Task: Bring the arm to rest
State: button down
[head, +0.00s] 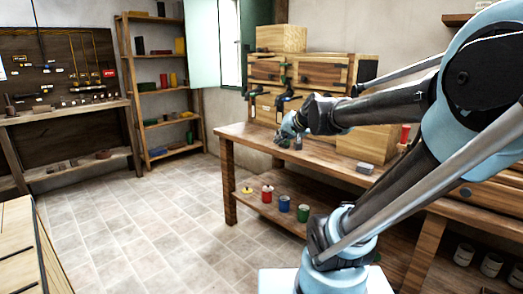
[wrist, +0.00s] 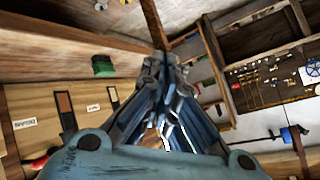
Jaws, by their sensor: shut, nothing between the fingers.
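My arm reaches in from the right in the head view, bent at the elbow, over the wooden workbench (head: 240,138). My gripper (head: 283,138) is at its far end, above the left part of the bench top. Whether it touches anything there is hard to tell. In the wrist view the fingers of my gripper (wrist: 160,58) are together and nothing shows between them. The inner finger faces are mostly hidden.
A small grey block (head: 365,168) lies on the bench, with a drawer cabinet (head: 325,75) behind. Cans, including a red one (head: 267,194), stand on the lower shelf. A shelf rack (head: 130,90) and tool board (head: 60,65) stand left. The tiled floor (head: 140,225) is clear.

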jog(key=s+d+f+g+h, duration=0.1)
jog(key=s+d+f+g, duration=0.1)
jog(key=s+d+f, duration=0.2)
jog(key=s+d+f+n+g+h, duration=0.1)
jog(key=s+d+f, duration=0.3)
jog(key=s+f, duration=0.4)
jog(key=s+d+f+g+h, duration=0.3)
jog(key=s+f, duration=0.3)
jog(key=s, duration=0.5)
jog(key=shift+s+d+f+g, duration=0.15)
jog(key=shift+d+f+g, duration=0.2)
jog(key=shift+d+g, duration=0.25)
jog(key=shift+w+f, duration=0.2)
jog(key=shift+w, duration=0.3)
jog(key=c, duration=2.4)
grip_release()
